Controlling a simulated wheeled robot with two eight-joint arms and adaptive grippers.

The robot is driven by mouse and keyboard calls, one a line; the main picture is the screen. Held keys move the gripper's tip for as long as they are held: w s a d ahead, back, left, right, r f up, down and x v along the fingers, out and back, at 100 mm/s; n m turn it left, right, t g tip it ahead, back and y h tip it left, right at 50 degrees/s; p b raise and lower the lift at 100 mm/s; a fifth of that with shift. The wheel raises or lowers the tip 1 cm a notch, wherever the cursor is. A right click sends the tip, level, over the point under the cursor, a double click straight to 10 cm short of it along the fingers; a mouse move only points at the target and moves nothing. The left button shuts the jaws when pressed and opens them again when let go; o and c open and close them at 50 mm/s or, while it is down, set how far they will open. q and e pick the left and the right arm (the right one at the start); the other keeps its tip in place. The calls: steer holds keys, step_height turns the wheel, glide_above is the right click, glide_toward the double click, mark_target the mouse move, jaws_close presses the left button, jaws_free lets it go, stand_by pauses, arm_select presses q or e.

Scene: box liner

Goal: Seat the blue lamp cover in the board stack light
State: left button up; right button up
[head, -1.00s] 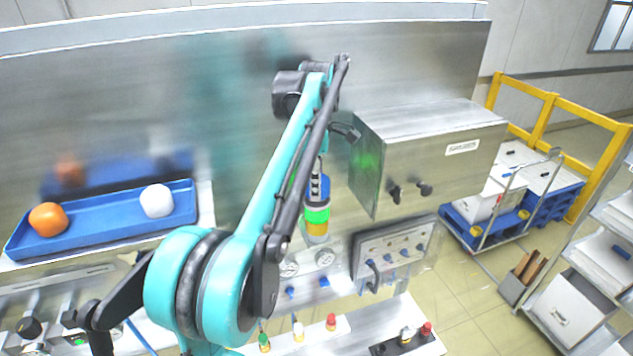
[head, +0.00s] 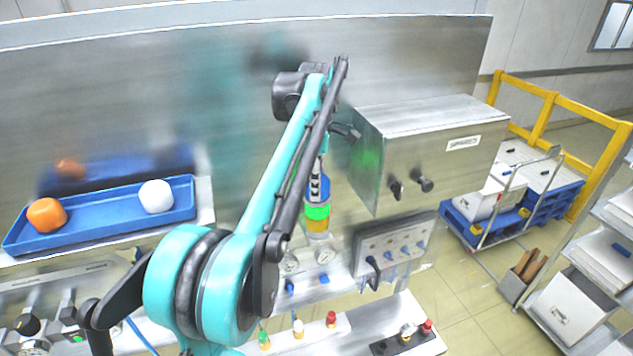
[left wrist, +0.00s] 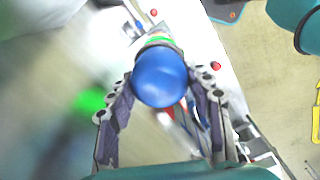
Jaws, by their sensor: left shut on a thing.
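The blue lamp cover (left wrist: 160,78) is a rounded blue dome between the two fingers of my left gripper (head: 317,172), which is shut on it. In the head view the blue cover (head: 323,187) is at the top of the board stack light (head: 317,226), right above its lit green section, with an amber section below. The cover looks in line with the stack and touching or very close to it; whether it is fully seated I cannot tell. My left arm partly hides the stack's left side. My right gripper is not in view.
A steel cabinet (head: 430,150) with dark knobs stands close right of the stack light. A blue tray (head: 100,228) at left holds an orange piece (head: 46,215) and a white piece (head: 156,196). Gauges, a socket panel (head: 398,243) and small coloured indicators lie below.

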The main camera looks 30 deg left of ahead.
arm_select(q)
steer(key=shift+f, duration=0.3)
steer(key=o, duration=1.2)
steer(key=shift+r, duration=0.1)
step_height(320, 180, up, 11)
steer(key=shift+w+r, duration=0.1)
steer(key=shift+r, duration=0.3)
